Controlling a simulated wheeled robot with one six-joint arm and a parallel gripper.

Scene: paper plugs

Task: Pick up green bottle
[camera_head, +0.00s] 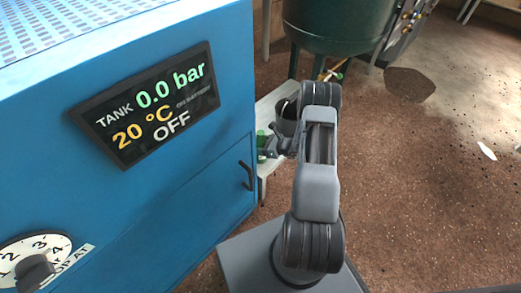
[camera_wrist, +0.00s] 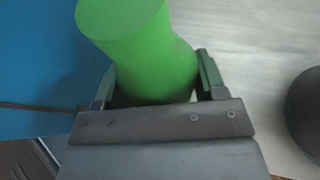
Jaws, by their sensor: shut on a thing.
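The green bottle (camera_wrist: 150,55) fills the upper middle of the wrist view, between the two fingers of my gripper (camera_wrist: 155,88). The fingers are shut on it, one on each side. In the head view, a small part of the green bottle (camera_head: 261,141) shows to the left of my gripper (camera_head: 270,146), beside the blue cabinet's edge. Most of the bottle is hidden there. I cannot tell whether the bottle touches the surface below it.
A blue cabinet (camera_head: 200,185) with a display stands close on the left. A pale bench (camera_head: 267,108) carries a dark round container (camera_head: 287,118), which also shows at the wrist view's right edge (camera_wrist: 308,110). A dark green tank (camera_head: 340,25) stands behind. Brown floor (camera_head: 430,190) is open right.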

